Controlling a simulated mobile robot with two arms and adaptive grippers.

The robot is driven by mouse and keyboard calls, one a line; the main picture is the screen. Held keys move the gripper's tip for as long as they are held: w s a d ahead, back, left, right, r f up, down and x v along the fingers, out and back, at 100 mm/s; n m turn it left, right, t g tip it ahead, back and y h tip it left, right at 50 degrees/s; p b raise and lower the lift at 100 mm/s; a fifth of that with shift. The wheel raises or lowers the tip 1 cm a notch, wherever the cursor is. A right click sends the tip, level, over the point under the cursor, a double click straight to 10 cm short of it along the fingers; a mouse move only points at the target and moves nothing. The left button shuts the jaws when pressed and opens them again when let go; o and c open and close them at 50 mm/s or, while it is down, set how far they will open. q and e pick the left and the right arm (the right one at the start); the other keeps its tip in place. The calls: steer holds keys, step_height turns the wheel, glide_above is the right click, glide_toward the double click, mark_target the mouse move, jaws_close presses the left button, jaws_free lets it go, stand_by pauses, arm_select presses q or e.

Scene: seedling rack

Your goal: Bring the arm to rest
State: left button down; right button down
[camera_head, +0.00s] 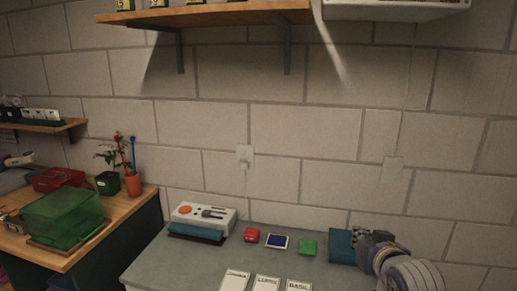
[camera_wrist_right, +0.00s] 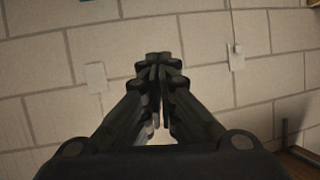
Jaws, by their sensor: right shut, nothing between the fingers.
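My right gripper (camera_head: 362,238) is at the right end of the grey table, in front of a teal block-like item (camera_head: 341,245). I cannot tell whether it touches that item. In the right wrist view the fingers of my right gripper (camera_wrist_right: 159,62) are shut together with nothing between them, facing the block wall. My left gripper is not in view.
The grey table (camera_head: 160,262) holds a white device (camera_head: 203,217), a red item (camera_head: 251,235), a blue pad (camera_head: 277,241), a green item (camera_head: 308,247) and white cards (camera_head: 267,283). A wooden table (camera_head: 98,241) with a green bin (camera_head: 62,216) stands left. A shelf (camera_head: 215,14) hangs above.

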steer(key=s+a+f+n+g, duration=0.1)
steer(key=s+f+g, duration=0.2)
steer(key=s+f, duration=0.6)
steer(key=s+a+f+n+g, duration=0.1)
steer(key=s+f+g, duration=0.2)
steer(key=s+f, duration=0.8)
steer(key=s+a+f+n+g, duration=0.15)
steer(key=s+f+g, duration=0.4)
steer(key=s, duration=0.85)
step_height(320, 180, down, 28)
steer(key=s, duration=0.2)
steer(key=s+d+f, duration=0.3)
steer(key=s+f, duration=1.3)
steer(key=s, duration=0.1)
steer(key=shift+g, duration=0.45)
steer(key=shift+f, duration=0.1)
